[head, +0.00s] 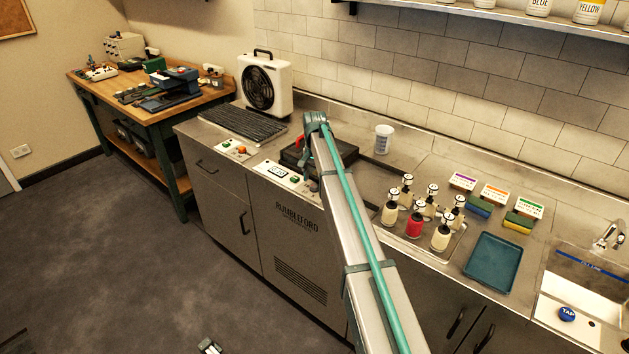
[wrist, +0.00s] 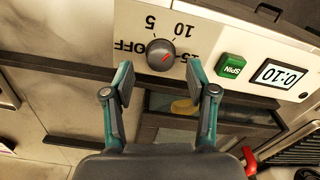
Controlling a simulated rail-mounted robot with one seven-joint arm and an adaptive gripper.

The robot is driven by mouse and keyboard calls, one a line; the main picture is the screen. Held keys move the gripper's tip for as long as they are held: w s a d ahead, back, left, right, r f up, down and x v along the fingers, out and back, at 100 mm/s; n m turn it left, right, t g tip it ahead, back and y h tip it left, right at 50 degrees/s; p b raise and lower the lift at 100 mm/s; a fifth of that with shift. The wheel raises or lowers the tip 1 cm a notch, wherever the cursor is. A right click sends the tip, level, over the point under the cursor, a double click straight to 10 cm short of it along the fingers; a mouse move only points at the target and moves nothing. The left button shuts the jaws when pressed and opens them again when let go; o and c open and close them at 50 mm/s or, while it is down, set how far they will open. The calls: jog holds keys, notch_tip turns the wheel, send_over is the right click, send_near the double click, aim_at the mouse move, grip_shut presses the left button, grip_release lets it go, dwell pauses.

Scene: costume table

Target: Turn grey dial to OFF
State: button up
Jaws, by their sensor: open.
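The grey dial (wrist: 160,52) sits on a white control panel (wrist: 215,35) in the wrist view, ringed by the labels OFF, 5, 10 and 15, which appear upside down. Its red mark slants toward the side with 10 and 15, away from OFF. My gripper (wrist: 159,82) is open and empty. Its two fingertips stand apart just below the dial in the picture, one to each side. I cannot tell whether they touch the panel. In the head view, the dial (head: 313,186) is a small dark knob at the panel's right end, beside my arm.
A green SPIN button (wrist: 231,67) and a display reading 0:10 (wrist: 280,75) lie right of the dial in the wrist view. Several bottles (head: 414,225) stand right of my arm on the counter. A second panel with an orange knob (head: 241,149) is further left.

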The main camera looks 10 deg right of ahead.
aim_at(315, 187)
jog(key=shift+f, duration=1.3)
grip_shut()
